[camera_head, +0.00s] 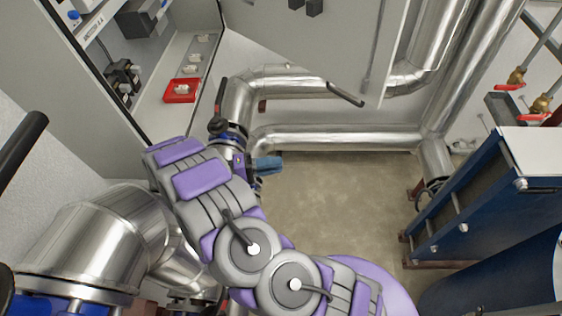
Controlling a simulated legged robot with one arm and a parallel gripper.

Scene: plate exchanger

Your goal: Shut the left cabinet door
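A wall cabinet (150,100) stands open at the upper left, with its inside and shelves showing. A flat grey panel (60,75), which looks like its left door, is swung open at the far left. A dark bar handle (20,143) shows at the left edge, near that panel; I cannot tell for sure that it is fixed to it. The other door (300,40) hangs open at the top, with a dark handle (345,95) at its lower edge. My purple and grey arm reaches from the bottom right up toward the cabinet. No gripper fingers can be made out.
Inside the cabinet are a red tray (180,91) and dark devices (140,18). Silvery pipes (335,137) run behind and right of my arm, and a thick one (95,240) lies lower left. A blue plate exchanger (470,200) stands at right. Open floor (340,200) lies between.

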